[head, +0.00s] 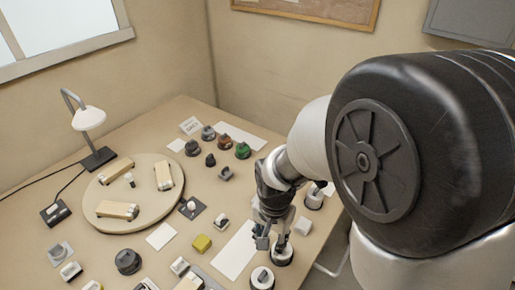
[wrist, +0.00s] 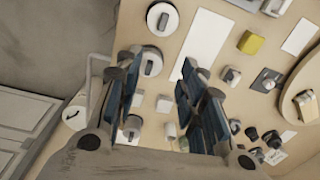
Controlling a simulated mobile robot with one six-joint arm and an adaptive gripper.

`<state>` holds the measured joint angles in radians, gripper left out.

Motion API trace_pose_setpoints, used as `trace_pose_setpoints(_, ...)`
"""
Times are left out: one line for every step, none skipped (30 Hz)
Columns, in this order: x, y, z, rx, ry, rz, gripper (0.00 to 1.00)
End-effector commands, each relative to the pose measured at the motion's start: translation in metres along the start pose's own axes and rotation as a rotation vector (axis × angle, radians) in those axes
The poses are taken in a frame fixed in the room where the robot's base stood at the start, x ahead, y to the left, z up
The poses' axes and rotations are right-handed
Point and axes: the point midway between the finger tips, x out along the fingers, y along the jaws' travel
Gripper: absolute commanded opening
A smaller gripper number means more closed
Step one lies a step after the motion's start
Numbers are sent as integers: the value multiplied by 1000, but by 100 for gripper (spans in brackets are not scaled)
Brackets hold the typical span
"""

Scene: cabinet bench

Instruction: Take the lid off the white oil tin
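Several round white tins with dark grips on their lids stand along the bench's near right edge; I cannot tell which is the oil tin. One white tin (head: 282,256) is just below my gripper (head: 270,241); this tin also shows in the wrist view (wrist: 151,64), partly behind the left finger. A second white tin (head: 262,279) is nearer the front and at the top of the wrist view (wrist: 163,18). A third (head: 314,199) is behind the arm. My gripper (wrist: 160,66) is open, its fingers wide apart, with nothing seen held.
A white sheet (head: 234,254) and a yellow block (head: 202,244) lie left of the gripper. A round board (head: 140,205) with several pale blocks and a lamp (head: 88,118) are farther left. Dark round pots (head: 208,133) stand at the back.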

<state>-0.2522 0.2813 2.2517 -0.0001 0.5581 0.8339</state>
Motion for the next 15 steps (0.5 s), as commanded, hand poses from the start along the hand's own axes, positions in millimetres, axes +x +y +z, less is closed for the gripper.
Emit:
trace_pose_setpoints(10,-4,3,20,-16,17,37)
trace_pose_setpoints(15,-6,4,33,-20,22,37)
trace_pose_setpoints(21,-8,4,49,-24,28,37)
trace_pose_setpoints(25,-9,5,59,-28,32,37)
trace_pose_setpoints(28,-10,6,66,-30,35,37)
trace_pose_setpoints(33,-11,6,73,-32,38,37)
trace_pose_setpoints(37,-12,7,78,-33,39,37)
trace_pose_setpoints(41,-12,7,81,-33,40,37)
trace_pose_setpoints(48,-11,8,82,-35,41,37)
trace_pose_setpoints(53,-11,8,83,-35,42,37)
trace_pose_setpoints(59,-11,8,83,-35,42,37)
trace_pose_setpoints(68,-10,9,83,-35,43,37)
trace_pose_setpoints(76,-10,9,83,-36,43,37)
trace_pose_setpoints(82,-10,9,82,-35,42,37)
trace_pose_setpoints(92,-9,10,82,-36,43,37)
